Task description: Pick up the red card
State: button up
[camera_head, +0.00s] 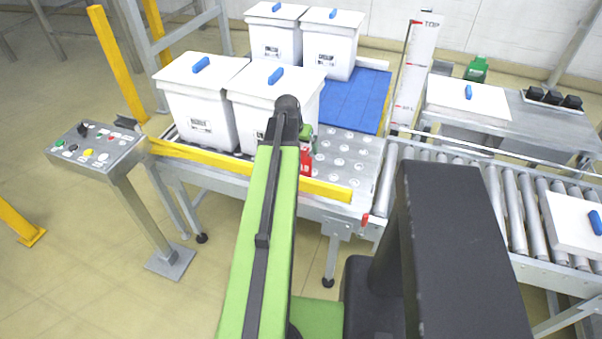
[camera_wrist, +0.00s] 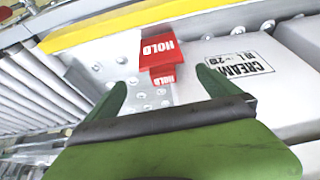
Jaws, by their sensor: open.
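The red card (camera_wrist: 157,50) shows white "HOLD" lettering on an upper panel and again on a smaller lower panel. It stands beside a white tub with a "CREAM" label (camera_wrist: 237,66), on the metal ball table. Its lower end lies between and beyond the tips of my open green gripper (camera_wrist: 162,84) in the wrist view. The jaws are empty, and I cannot tell the exact gap to the card. In the head view, part of the red card (camera_head: 306,161) shows just right of my arm, which hides the rest and most of my gripper.
White lidded tubs (camera_head: 201,104) with blue handles crowd the table left of and behind the card. A yellow rail (camera_head: 328,189) runs along the front edge. The ball table (camera_head: 350,160) is clear to the right, up to a roller conveyor (camera_head: 465,180).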

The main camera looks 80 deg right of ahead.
aim_at(301, 154)
jog(key=b+x, duration=0.1)
jog(key=x, duration=0.2)
jog(key=shift+f, duration=0.2)
jog(key=shift+r, duration=0.1)
jog(key=b+x, duration=0.5)
jog(key=shift+w+d, duration=0.15)
jog(key=shift+c, duration=0.3)
jog(key=c, duration=1.2)
